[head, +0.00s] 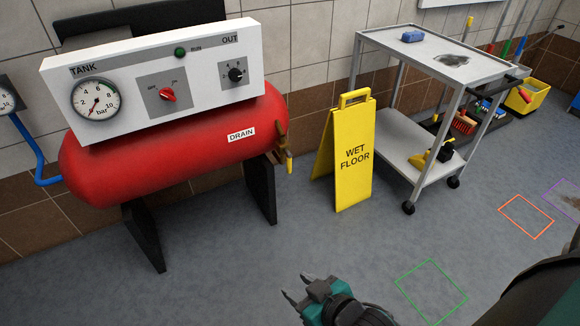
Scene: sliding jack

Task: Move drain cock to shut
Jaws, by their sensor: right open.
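The drain cock (288,161) is at the right end of the red tank (180,150), beside the white DRAIN label (241,135). It has a brass-coloured body, and its small yellow lever hangs roughly straight down. My right gripper (294,284) is at the bottom centre of the head view, well below the drain cock and apart from it. Its two fingers are spread and nothing shows between them. My left gripper is not in view.
A yellow WET FLOOR sign (354,155) stands just right of the drain cock. A grey trolley (405,152) is behind it to the right. The tank stands on black legs (262,190). The floor in front of the tank (225,260) is clear.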

